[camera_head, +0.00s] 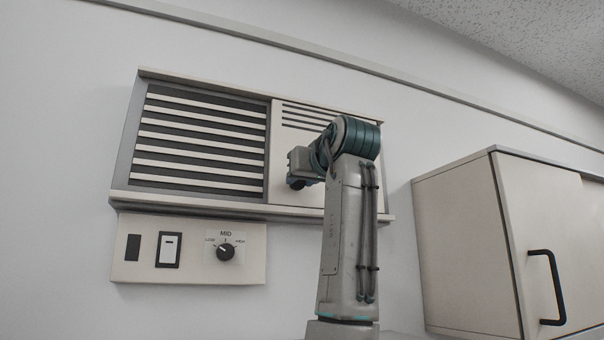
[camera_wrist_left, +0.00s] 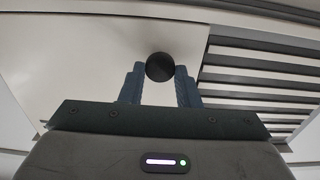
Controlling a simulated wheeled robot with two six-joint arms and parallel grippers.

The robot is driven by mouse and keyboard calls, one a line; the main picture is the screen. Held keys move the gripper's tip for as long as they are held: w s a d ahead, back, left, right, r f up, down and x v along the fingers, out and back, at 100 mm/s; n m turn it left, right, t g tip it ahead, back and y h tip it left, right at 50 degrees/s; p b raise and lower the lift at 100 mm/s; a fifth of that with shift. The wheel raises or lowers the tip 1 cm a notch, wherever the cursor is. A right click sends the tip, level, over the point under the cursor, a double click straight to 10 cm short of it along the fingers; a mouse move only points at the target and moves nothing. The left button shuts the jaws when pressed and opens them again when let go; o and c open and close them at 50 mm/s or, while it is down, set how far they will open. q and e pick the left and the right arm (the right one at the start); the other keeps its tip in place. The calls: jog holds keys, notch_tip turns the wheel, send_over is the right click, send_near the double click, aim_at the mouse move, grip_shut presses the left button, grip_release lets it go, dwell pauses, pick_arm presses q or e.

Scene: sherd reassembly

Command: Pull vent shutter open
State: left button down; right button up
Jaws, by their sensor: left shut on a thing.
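The wall vent (camera_head: 128,150) has a slatted opening (camera_head: 200,140) on its left half. A pale shutter panel (camera_head: 283,145) covers the right half, with a few dark slits above it. My left gripper (camera_head: 297,168) is at the panel, and my arm hides much of the panel's right part. In the left wrist view, the blue fingers of my left gripper (camera_wrist_left: 160,82) are shut on a round black knob (camera_wrist_left: 160,66) on the pale panel (camera_wrist_left: 90,50). The slats (camera_wrist_left: 255,85) show right of the knob there. My right gripper is not in view.
A control plate (camera_head: 190,270) with a switch and a dial marked MID is below the vent. A wall cabinet (camera_head: 470,240) with a black handle (camera_head: 550,290) is at the right. Bare white wall (camera_head: 60,150) lies left of the vent.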

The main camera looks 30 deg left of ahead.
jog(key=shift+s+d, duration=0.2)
pick_arm(q)
jog(key=c, duration=1.4)
grip_release()
jog(key=o, duration=0.4)
jog(key=shift+w+a, duration=0.1)
jog(key=shift+a, duration=0.05)
jog(key=shift+c, duration=0.2)
jog(key=shift+w+a+f, duration=0.1)
jog(key=shift+a+f, duration=0.05)
jog(key=shift+a, duration=0.1)
jog(key=b+v, duration=0.4)
jog(key=v, duration=0.7)
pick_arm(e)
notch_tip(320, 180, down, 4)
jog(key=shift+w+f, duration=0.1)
pick_arm(q)
jog(key=shift+a, duration=0.1)
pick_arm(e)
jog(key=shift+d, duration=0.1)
